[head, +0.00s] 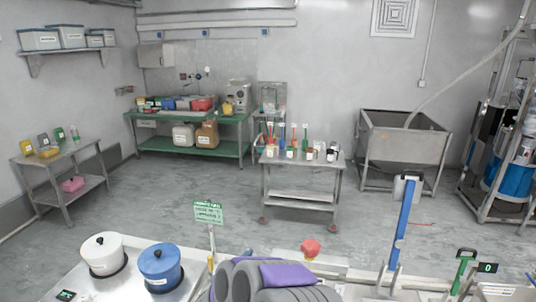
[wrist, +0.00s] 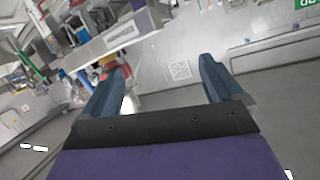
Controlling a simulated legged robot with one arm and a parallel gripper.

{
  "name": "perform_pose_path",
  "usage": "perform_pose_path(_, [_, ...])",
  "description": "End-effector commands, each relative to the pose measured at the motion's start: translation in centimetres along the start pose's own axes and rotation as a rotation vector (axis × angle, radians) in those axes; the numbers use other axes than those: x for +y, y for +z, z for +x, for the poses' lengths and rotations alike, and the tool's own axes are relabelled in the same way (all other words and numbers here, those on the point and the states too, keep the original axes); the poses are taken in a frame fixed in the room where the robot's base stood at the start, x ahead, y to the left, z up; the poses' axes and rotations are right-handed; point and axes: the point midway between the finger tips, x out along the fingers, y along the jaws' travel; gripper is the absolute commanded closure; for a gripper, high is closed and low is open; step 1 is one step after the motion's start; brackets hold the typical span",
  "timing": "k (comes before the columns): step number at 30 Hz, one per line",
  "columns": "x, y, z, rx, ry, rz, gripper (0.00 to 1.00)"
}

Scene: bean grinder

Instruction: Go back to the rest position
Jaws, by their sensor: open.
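My gripper (wrist: 163,66) shows in the wrist view with its two blue fingers spread wide apart. Nothing is between the fingers. Behind them is a tilted view of a pale panel with a square printed code (wrist: 179,70). In the head view, grey and purple parts of my own arm show at the bottom middle; the gripper's fingers cannot be made out there.
A white lidded pot (head: 103,256) and a blue lidded pot (head: 160,267) stand on the near left counter. A red knob (head: 310,248) and an upright blue lever (head: 403,225) stand near the front.

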Motion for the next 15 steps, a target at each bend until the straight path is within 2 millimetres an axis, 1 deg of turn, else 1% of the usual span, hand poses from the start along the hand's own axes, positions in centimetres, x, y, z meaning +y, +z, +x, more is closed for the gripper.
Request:
perform_pose_path(1, [-1.0,-0.6,0.0,-0.047,-0.054,0.03,0.07])
perform_pose_path(3, [-2.7,-1.0,-0.7,-0.125,-0.138,0.061,0.07])
perform_pose_path(5, [-3.9,-1.4,-1.4,-0.19,-0.207,0.076,0.07])
perform_pose_path(7, [-5.0,-2.0,-2.6,-0.259,-0.286,0.087,0.07])
perform_pose_path(11, [-6.2,-3.0,-5.3,-0.387,-0.42,0.079,0.07])
perform_pose_path(13, [-6.3,-3.4,-7.0,-0.452,-0.484,0.061,0.07])
perform_pose_path(15, [-6.0,-3.9,-8.7,-0.514,-0.539,0.037,0.07])
